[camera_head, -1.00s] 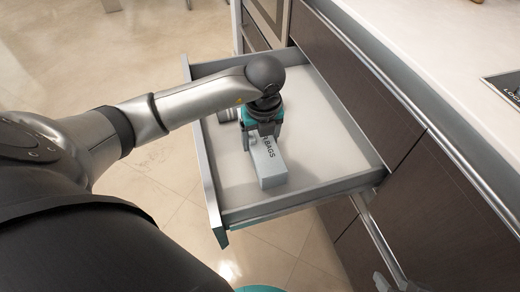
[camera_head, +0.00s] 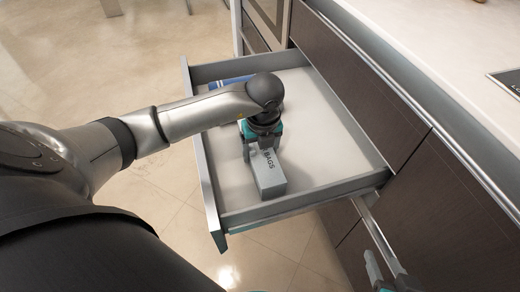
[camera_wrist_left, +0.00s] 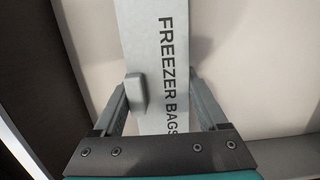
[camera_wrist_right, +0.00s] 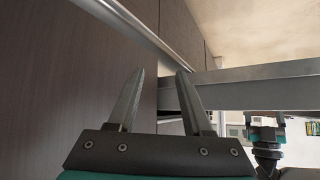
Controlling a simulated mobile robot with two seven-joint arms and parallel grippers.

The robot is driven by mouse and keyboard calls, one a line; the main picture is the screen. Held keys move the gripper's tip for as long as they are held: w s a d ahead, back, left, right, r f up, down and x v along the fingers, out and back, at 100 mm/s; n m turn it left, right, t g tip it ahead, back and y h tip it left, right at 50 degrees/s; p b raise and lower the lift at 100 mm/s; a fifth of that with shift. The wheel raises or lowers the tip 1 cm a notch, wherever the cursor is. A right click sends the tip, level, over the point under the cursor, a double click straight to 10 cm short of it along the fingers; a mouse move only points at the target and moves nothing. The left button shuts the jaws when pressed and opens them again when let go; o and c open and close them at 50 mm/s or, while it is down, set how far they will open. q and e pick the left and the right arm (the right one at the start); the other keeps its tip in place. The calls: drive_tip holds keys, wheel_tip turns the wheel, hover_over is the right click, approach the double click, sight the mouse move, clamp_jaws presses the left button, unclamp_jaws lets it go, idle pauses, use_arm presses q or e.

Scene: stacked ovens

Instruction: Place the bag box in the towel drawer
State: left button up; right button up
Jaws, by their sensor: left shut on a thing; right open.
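The bag box is a long grey box (camera_head: 270,182) marked "BAGS" in the head view. In the left wrist view it reads "FREEZER BAGS" (camera_wrist_left: 148,35). My left gripper (camera_head: 260,148) is shut on it, with fingers on both sides of it. The box is within the outline of the open towel drawer (camera_head: 325,120), near its lower end; I cannot tell whether it touches the drawer floor. A blue-striped folded cloth (camera_head: 230,81) lies at the drawer's far end, partly hidden by my left arm. My right gripper (camera_wrist_right: 160,76) is open and empty outside the drawer.
The drawer's metal side wall (camera_wrist_right: 265,73) crosses beyond my right gripper. Dark cabinet fronts (camera_head: 425,215) and a long metal handle (camera_head: 385,80) run along the right. A pale countertop (camera_head: 440,50) lies above them. Bare drawer floor remains right of the box.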

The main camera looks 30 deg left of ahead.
sight(262, 154)
use_arm(q)
drive_tip(key=o, duration=1.4)
drive_tip(key=shift+o, duration=0.2)
drive_tip(key=shift+r, duration=0.1)
use_arm(e)
drive_tip(key=shift+s+d, duration=0.1)
